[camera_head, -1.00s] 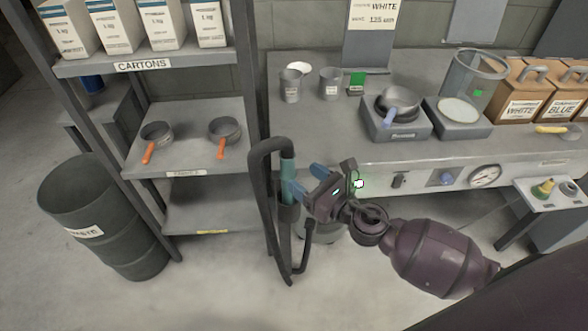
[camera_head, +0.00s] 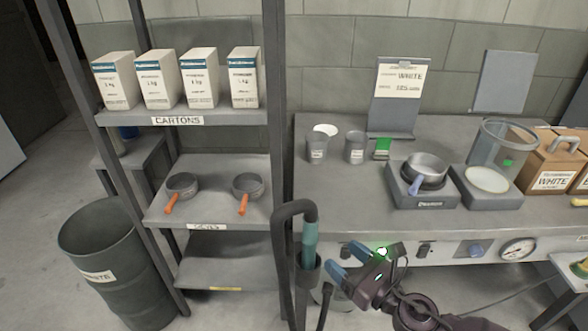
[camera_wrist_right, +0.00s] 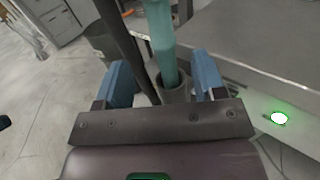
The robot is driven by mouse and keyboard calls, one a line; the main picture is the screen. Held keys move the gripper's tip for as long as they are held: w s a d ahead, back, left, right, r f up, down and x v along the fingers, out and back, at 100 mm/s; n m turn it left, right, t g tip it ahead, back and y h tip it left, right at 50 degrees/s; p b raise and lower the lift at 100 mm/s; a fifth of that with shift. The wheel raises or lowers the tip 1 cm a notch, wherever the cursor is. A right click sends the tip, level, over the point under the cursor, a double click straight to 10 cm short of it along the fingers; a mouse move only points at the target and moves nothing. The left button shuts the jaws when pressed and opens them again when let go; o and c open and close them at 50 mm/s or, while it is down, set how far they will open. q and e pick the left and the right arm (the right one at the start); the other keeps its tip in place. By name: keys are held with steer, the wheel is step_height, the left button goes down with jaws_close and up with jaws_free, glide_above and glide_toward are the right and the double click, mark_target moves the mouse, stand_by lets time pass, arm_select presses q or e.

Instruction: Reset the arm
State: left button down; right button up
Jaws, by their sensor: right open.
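My right gripper (camera_head: 338,270) is in front of the bench's front edge, low in the head view. Its blue fingers are apart, with nothing held between them. A teal handle (camera_head: 309,245) with a black hose stands in a dark holder just left of the fingertips. In the right wrist view, the teal handle (camera_wrist_right: 161,40) and its holder (camera_wrist_right: 176,90) show beyond and between the two blue fingers (camera_wrist_right: 164,82), and I cannot tell the exact gap. My left gripper is not in view.
The bench (camera_head: 350,205) holds cups, a pan on a scale (camera_head: 425,175), a clear container and boxes. A shelf rack (camera_head: 205,215) with cartons and two orange-handled pans stands left. A waste drum (camera_head: 115,262) stands on the floor. Floor at far left is clear.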

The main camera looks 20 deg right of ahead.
steer(key=s+d+f+n+g+h, duration=0.1)
steer(key=s+f+n, duration=0.3)
steer(key=n, duration=0.6)
steer(key=s+d+f+n+g+h+p, duration=0.1)
steer(key=s+d+f+n+g+h, duration=0.1)
steer(key=s+f+n+h, duration=0.2)
steer(key=s+d+f+n+g+h+p, duration=0.1)
steer(key=s+f+n, duration=0.4)
steer(key=n, duration=1.3)
steer(key=s+d+g+h, duration=0.1)
steer(key=s, duration=0.3)
steer(key=shift+s+d+f, duration=0.15)
steer(key=shift+d+f, duration=0.2)
steer(key=shift+c, duration=0.5)
